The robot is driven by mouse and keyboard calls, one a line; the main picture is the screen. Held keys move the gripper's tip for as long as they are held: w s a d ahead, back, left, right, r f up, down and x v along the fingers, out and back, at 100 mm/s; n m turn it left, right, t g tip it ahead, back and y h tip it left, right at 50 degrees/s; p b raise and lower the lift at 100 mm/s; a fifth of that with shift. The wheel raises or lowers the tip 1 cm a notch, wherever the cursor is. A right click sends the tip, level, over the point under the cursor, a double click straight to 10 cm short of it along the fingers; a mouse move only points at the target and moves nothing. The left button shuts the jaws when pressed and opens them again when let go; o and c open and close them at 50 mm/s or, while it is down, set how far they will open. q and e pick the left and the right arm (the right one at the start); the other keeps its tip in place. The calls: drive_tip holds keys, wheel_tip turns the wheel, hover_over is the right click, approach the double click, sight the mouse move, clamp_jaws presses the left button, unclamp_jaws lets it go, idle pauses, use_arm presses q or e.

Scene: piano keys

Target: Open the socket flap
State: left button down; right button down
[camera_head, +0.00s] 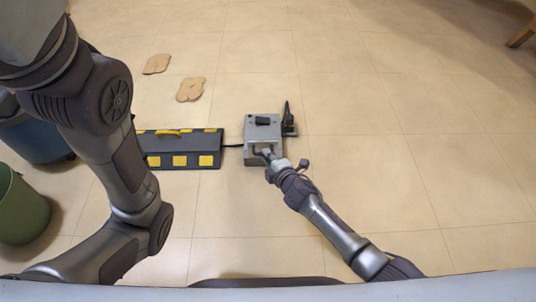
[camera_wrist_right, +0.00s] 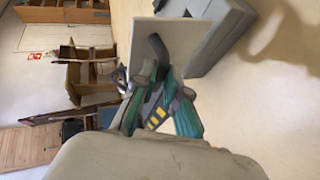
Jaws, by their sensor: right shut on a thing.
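A grey socket box (camera_head: 263,128) stands on the floor near the middle of the head view, with a dark knob (camera_head: 263,121) on top. My right gripper (camera_head: 268,158) is at its near face. In the right wrist view, a pale flat flap (camera_wrist_right: 186,52) with a dark curved handle (camera_wrist_right: 157,47) is in front of the grey box (camera_wrist_right: 222,35). My right gripper (camera_wrist_right: 160,108) has its teal fingers shut at the lower end of the handle. The exact contact is partly hidden, and I cannot tell how far the flap is open. My left gripper is out of view.
A black upright tool (camera_head: 288,118) stands right of the box. A green bin (camera_head: 20,210) and blue bin (camera_head: 38,140) are at left.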

drive_tip(key=c, duration=1.3)
unclamp_jaws()
drive_tip(key=shift+s+d+f, duration=0.1)
drive_tip(key=shift+s+f, duration=0.05)
drive_tip(key=shift+f, duration=0.3)
drive_tip(key=shift+s+d+f, duration=0.1)
drive_tip(key=shift+f, duration=0.35)
drive_tip(key=shift+c, duration=0.2)
drive_tip(key=shift+o, duration=0.7)
drive_tip(key=shift+w, duration=0.1)
drive_tip(key=shift+r, duration=0.2)
drive_tip(key=v, duration=1.2)
drive_tip(key=shift+r, duration=0.2)
drive_tip(key=shift+w+a, duration=0.1)
